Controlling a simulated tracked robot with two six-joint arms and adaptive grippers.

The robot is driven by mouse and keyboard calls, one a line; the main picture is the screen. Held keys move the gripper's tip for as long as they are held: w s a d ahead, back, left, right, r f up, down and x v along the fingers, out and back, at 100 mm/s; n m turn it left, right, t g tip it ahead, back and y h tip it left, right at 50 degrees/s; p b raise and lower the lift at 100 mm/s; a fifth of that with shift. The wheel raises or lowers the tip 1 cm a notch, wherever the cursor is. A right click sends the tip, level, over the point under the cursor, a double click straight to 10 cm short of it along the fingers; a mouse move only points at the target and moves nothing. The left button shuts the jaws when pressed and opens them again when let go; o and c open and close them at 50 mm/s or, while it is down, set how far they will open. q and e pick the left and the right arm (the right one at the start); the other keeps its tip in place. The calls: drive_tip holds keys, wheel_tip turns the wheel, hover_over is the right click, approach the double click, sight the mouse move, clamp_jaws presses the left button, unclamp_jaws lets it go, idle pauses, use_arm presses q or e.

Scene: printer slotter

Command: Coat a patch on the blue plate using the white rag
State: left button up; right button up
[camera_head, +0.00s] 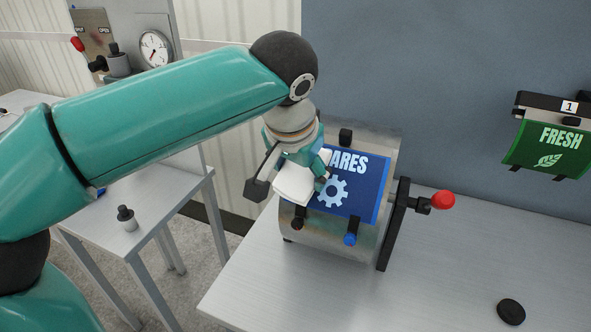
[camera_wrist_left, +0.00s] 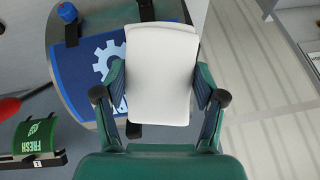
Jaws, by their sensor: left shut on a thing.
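The blue plate (camera_head: 362,190) lies on the curved top of a grey metal drum on the table. It carries white lettering ending in "ARES" and a white gear; the rest of the lettering is hidden by my gripper. My left gripper (camera_head: 302,172) is shut on the white rag (camera_head: 293,187), a flat white pad, over the left part of the plate. In the left wrist view the rag (camera_wrist_left: 160,75) sits between the two fingers of my left gripper (camera_wrist_left: 160,95) and covers part of the blue plate (camera_wrist_left: 75,70). I cannot tell whether it touches the plate. My right gripper is not in view.
The drum (camera_head: 372,240) has a crank with a red knob (camera_head: 443,200) on its right. A green "FRESH" plate (camera_head: 548,147) hangs at the right. A black disc (camera_head: 511,312) lies on the table (camera_head: 450,275), which is otherwise clear in front. A gauge panel (camera_head: 135,45) stands at the back left.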

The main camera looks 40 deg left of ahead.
sight(344, 189)
use_arm(q)
drive_tip(key=shift+w+a+f+b, duration=0.2)
drive_tip(key=shift+w+f+b, duration=0.1)
drive_tip(key=shift+w+f, duration=0.45)
idle(1.0)
drive_tip(key=shift+w+d+r+p, duration=0.1)
drive_tip(key=shift+w+d+p, duration=0.1)
drive_tip(key=shift+d, duration=0.55)
drive_tip(key=shift+w+d+p, duration=0.1)
drive_tip(key=shift+d+p, duration=0.05)
drive_tip(key=shift+d, duration=0.6)
drive_tip(key=shift+w+d+p, duration=0.25)
drive_tip(key=shift+w+d, duration=0.05)
drive_tip(key=shift+d, duration=0.95)
drive_tip(key=shift+w+d+p, duration=0.25)
drive_tip(key=shift+w+d, duration=0.05)
drive_tip(key=shift+d, duration=0.9)
drive_tip(key=shift+w+d+p, duration=0.25)
drive_tip(key=shift+w+d, duration=0.05)
drive_tip(key=shift+d, duration=0.95)
